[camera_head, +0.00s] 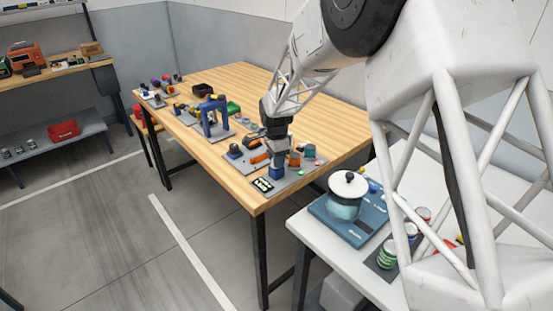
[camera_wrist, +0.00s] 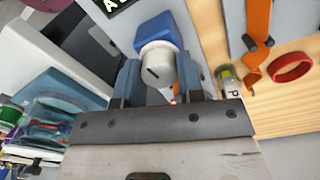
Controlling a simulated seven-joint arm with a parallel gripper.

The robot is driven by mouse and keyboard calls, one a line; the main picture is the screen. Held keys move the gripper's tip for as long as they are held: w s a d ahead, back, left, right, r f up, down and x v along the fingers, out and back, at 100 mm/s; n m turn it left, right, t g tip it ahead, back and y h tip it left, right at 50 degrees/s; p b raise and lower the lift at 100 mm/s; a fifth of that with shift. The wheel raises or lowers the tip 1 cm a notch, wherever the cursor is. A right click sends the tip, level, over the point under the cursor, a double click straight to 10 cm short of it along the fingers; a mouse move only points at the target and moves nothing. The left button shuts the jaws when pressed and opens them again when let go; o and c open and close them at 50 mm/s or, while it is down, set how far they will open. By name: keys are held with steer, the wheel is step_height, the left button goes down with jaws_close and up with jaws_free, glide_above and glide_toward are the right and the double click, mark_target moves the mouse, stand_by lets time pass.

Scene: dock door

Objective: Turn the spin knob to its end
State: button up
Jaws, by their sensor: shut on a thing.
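The spin knob (camera_wrist: 157,68) is a pale grey-white cylinder with a dark slot mark on its face and a blue part (camera_wrist: 155,32) behind it. It shows between the two fingers of my gripper (camera_wrist: 160,78) in the wrist view. My gripper is shut on it, with one finger on each side. In the head view my gripper (camera_head: 277,166) reaches down to a grey board (camera_head: 286,182) at the near corner of the wooden table. The knob is hard to make out there behind my gripper.
A black label plate (camera_head: 262,185) lies at the board's front. In the wrist view an orange hooked part (camera_wrist: 258,45), a red ring (camera_wrist: 291,67) and a small bottle (camera_wrist: 228,80) are close by. A white table with a lidded pot (camera_head: 346,196) stands at right.

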steer(key=o, duration=0.9)
steer(key=shift+r, duration=0.1)
steer(key=shift+w+r, duration=0.1)
steer(key=shift+r, duration=3.75)
